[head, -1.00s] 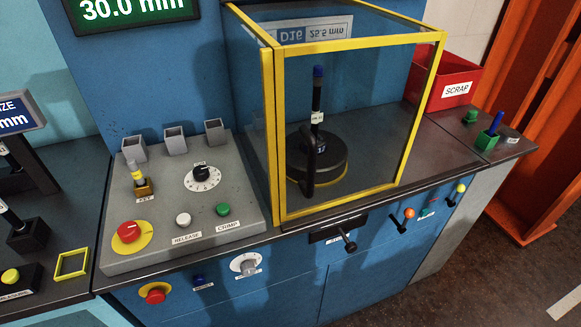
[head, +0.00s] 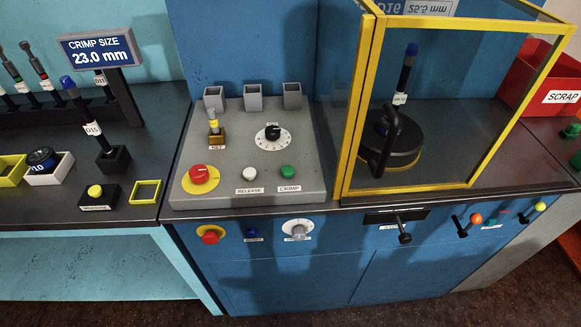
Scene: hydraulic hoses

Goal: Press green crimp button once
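The green crimp button (head: 287,172) sits at the front right of the grey sloped control panel (head: 215,158), above a label reading CRIMP. A white release button (head: 249,174) is to its left. A red mushroom button on a yellow disc (head: 202,176) is at the panel's front left. The panel also has a key switch (head: 214,128) with a yellow-tagged key and a black dial (head: 272,132). Neither of my grippers shows in the head view.
A yellow-framed clear guard (head: 358,110) stands right of the panel around a black round die holder (head: 391,145). Left are a CRIMP SIZE 23.0 mm display (head: 98,50) and tool stands. A red SCRAP bin (head: 545,88) is far right. Knobs and levers line the blue front.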

